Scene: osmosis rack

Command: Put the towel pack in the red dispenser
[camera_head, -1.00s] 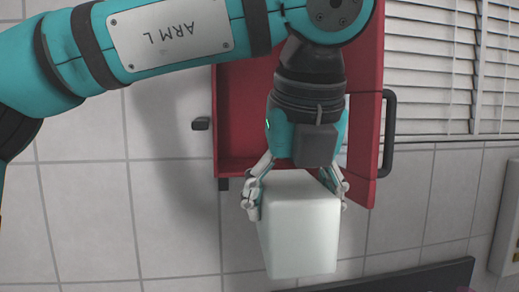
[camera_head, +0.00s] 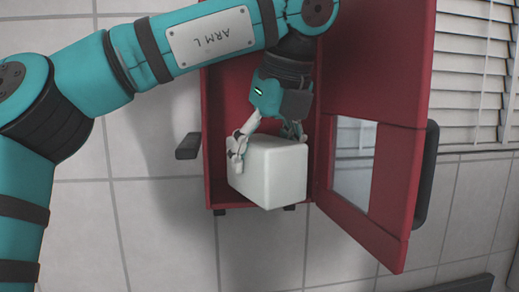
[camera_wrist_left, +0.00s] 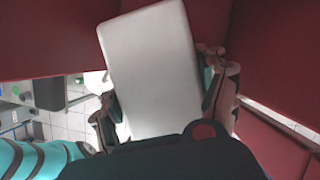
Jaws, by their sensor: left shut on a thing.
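The white towel pack (camera_head: 270,172) is a block with rounded edges. My left gripper (camera_head: 268,145) is shut on it, with one finger on each side. The pack is at the lower opening of the red dispenser (camera_head: 212,120), inside or just in front of it; I cannot tell how deep. The dispenser's windowed door (camera_head: 395,190) stands open to the right. In the left wrist view the pack (camera_wrist_left: 152,65) sits slightly tilted between the fingers (camera_wrist_left: 165,105), with red walls around it. My right gripper is not in view.
A black handle (camera_head: 427,175) is on the door's outer edge, and a dark latch (camera_head: 188,146) stands out at the left of the dispenser. White tiles (camera_head: 150,235) surround it. Window blinds (camera_head: 480,80) are at the right, and a dark ledge (camera_head: 465,284) is at the lower right.

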